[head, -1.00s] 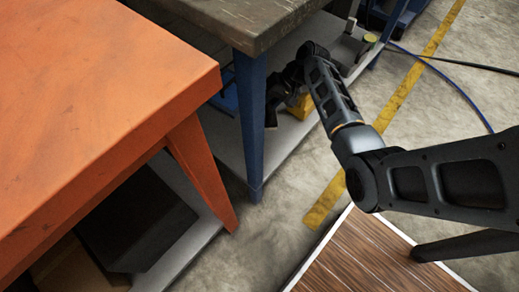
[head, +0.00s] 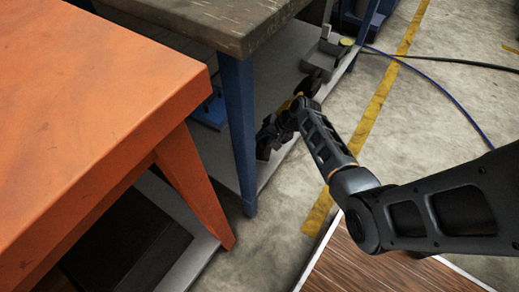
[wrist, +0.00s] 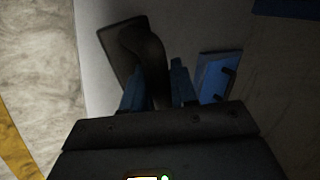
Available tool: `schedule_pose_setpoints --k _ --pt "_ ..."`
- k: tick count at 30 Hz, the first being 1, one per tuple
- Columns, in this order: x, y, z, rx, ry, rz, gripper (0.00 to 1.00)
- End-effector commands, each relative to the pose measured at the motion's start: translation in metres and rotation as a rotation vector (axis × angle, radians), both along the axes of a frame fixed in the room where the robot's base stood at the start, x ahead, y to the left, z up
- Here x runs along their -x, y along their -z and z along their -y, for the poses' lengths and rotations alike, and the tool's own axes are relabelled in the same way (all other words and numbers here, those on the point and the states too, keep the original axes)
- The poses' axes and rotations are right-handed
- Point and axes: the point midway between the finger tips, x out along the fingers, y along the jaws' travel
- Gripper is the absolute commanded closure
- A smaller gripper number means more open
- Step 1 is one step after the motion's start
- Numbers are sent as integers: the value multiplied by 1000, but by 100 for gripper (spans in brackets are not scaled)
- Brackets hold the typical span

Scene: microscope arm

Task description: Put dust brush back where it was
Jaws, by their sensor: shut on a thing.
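The dust brush (wrist: 153,62) shows in the wrist view as a dark, curved handle between the two blue fingers of my gripper (wrist: 157,88). My gripper is shut on it. Its far end overlaps a dark flat rectangular shape (wrist: 112,40); I cannot tell whether that is part of the brush or a separate thing. In the head view my gripper (head: 264,145) is a dark shape under the worn-top table, beside its blue front leg and over the pale lower shelf (head: 217,160). The brush cannot be made out there.
The blue table leg (head: 239,135) stands just left of my gripper. A blue object (wrist: 216,76) with a dark handle lies right of the fingers. A grey tray (head: 318,57) sits farther along the shelf. An orange table (head: 90,110) fills the left.

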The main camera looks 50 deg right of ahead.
Motion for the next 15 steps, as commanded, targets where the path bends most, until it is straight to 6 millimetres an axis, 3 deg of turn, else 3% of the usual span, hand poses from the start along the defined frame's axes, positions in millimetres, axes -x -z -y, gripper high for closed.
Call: schedule_pose_setpoints --k 8,15 --pt "-10 15 -12 1 1 0 100" --pt "-10 47 -11 2 1 1 100"
